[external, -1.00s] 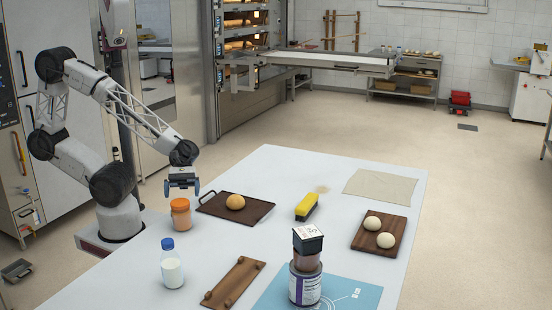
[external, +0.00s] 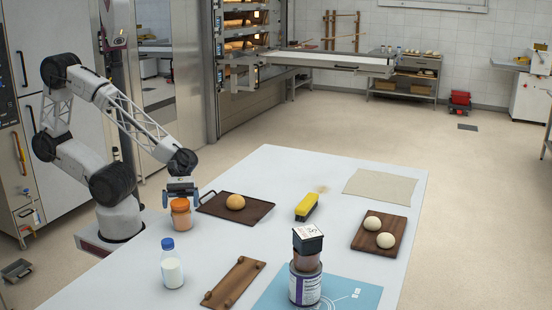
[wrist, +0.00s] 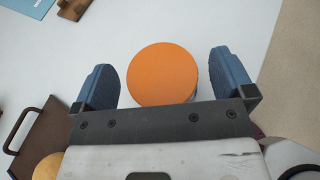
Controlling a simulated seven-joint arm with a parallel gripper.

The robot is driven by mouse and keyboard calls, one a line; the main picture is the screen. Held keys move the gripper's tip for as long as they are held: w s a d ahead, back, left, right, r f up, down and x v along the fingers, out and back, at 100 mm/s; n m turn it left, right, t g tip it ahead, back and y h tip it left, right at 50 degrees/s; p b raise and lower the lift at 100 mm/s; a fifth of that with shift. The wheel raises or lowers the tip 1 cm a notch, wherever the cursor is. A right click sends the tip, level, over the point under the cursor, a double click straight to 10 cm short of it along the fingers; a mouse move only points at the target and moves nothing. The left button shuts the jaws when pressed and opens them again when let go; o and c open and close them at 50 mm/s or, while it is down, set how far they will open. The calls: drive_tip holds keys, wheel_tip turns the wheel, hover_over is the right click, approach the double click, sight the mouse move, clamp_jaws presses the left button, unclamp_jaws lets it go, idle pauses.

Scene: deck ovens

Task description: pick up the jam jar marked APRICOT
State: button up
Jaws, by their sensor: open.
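A jar with an orange lid (external: 181,214) stands upright on the pale table, near its left edge; no readable APRICOT marking shows on it. My gripper (external: 181,195) is directly over this jar, pointing down. In the wrist view the round orange lid (wrist: 163,72) lies between my two blue fingers, with a gap on each side. My gripper is open and holds nothing. A second jar with reddish-brown contents (external: 306,259) is on top of a labelled can (external: 305,286), with a dark box with a white top (external: 307,238) over it.
A dark tray (external: 257,212) with a bun is right of the jar. A blue-capped milk bottle (external: 172,270) stands in front. A wooden board (external: 232,286), a yellow block-like object (external: 306,207) and a board with dough balls (external: 362,240) are farther right.

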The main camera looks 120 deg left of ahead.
drive_tip(key=shift+w+d+f, duration=0.1)
drive_tip(key=shift+w+d, duration=0.1)
drive_tip(key=shift+d, duration=0.1)
idle(0.4)
drive_tip(key=c, duration=1.7)
drive_tip(key=shift+r, duration=0.25)
drive_tip(key=shift+r, duration=1.45)
drive_tip(key=shift+s+a+r, duration=0.1)
drive_tip(key=shift+s+r, duration=0.05)
drive_tip(key=shift+s, duration=0.15)
drive_tip(key=s+a, duration=0.1)
drive_tip(key=s, duration=0.4)
drive_tip(key=s+r, duration=0.1)
drive_tip(key=s, duration=0.4)
drive_tip(key=s+a, duration=0.1)
drive_tip(key=s, duration=0.4)
drive_tip(key=shift+s+a+r, duration=0.1)
drive_tip(key=shift+a+r, duration=0.05)
drive_tip(key=shift+a, duration=0.2)
